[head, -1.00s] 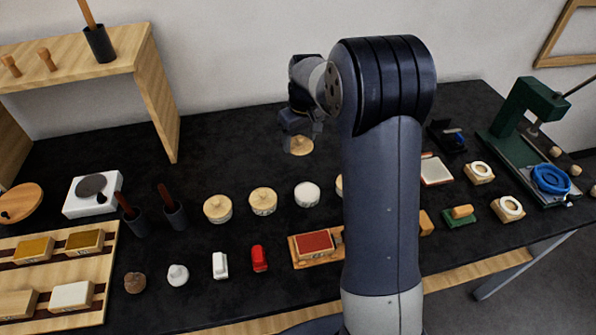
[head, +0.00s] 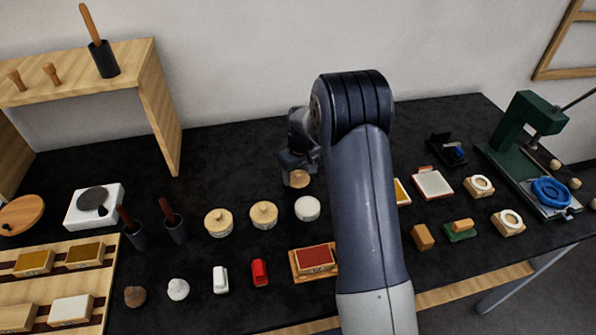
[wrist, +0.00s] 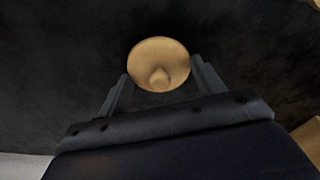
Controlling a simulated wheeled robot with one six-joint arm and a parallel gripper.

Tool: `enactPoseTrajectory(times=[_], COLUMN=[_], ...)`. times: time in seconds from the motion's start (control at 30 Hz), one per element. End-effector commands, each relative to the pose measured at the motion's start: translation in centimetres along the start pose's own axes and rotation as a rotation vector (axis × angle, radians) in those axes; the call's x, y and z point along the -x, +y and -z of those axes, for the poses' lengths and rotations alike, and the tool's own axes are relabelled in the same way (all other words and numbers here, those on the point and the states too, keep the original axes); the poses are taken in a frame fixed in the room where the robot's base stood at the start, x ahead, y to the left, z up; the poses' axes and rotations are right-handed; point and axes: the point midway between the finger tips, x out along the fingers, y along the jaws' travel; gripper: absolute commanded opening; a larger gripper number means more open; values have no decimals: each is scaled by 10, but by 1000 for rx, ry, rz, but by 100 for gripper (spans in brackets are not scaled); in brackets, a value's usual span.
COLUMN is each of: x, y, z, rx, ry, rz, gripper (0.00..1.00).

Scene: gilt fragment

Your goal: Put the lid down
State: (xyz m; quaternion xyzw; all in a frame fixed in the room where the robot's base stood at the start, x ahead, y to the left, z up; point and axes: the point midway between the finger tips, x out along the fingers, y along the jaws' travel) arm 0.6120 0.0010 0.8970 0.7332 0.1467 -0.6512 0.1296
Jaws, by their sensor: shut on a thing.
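The lid (head: 299,179) is a round, pale wooden disc with a small knob. My gripper (head: 297,165) is shut on it; in the wrist view the lid (wrist: 158,65) sits knob toward the camera between the two fingertips (wrist: 160,80). In the head view it appears just behind a round white-topped pot (head: 307,208), over the black table (head: 240,160). I cannot tell whether the lid touches the table. My arm hides part of the table to the right of the lid.
Two lidded wooden pots (head: 218,222) (head: 264,214) stand left of the white-topped pot. A wooden shelf (head: 160,110) stands at the back left. A green press (head: 520,130) stands at the right. The back of the table, left of my gripper, is clear.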

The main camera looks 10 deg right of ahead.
Motion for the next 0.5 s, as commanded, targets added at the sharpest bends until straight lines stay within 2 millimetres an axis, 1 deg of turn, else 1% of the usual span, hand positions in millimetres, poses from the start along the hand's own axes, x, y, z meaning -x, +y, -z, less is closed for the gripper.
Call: enactPoseTrajectory(times=[0.2, 0.33, 0.37, 0.5], x=[-1, -5, -4, -3], y=[0, 0, 0, 0], z=[0, 0, 0, 0], rx=[0, 0, 0, 0], ry=[2, 2, 2, 2], rz=[-1, -1, -1, -1], gripper=[42, 42, 66, 77])
